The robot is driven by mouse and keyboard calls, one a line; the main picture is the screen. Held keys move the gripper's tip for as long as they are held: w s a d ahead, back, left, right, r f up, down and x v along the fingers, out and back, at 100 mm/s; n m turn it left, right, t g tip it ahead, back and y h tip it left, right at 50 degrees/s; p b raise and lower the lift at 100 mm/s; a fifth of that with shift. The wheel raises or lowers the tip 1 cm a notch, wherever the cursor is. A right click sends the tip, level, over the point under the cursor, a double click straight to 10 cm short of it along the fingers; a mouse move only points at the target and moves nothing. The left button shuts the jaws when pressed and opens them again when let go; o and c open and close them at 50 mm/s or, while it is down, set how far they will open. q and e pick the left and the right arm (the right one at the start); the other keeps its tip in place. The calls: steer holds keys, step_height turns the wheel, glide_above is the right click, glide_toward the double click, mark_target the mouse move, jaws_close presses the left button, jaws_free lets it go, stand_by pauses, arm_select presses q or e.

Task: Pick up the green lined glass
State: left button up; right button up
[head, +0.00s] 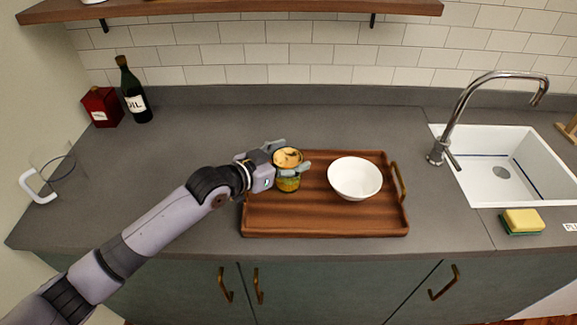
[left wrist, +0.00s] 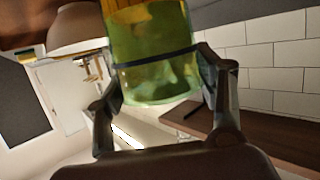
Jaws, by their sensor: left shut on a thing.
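The green lined glass (head: 288,183) is at the left part of a wooden tray (head: 320,222) in the head view. My left gripper (head: 287,158) comes in from the left and is shut on the glass, with fingers on both sides of it. In the left wrist view the glass (left wrist: 155,75) is green and see-through with a dark line around it, and it sits between the fingertips of the left gripper (left wrist: 162,90). I cannot tell whether its base touches the tray. My right gripper is not in view.
A white bowl (head: 355,178) stands on the tray just right of the glass. A dark oil bottle (head: 134,92) and a red box (head: 101,107) stand at the back left. A clear mug (head: 62,172) is at the left edge. The sink (head: 505,165) and a sponge (head: 522,220) are on the right.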

arm_select(q)
step_height(320, 180, up, 17)
steer(key=b, duration=0.2)
steer(key=shift+r, duration=0.15)
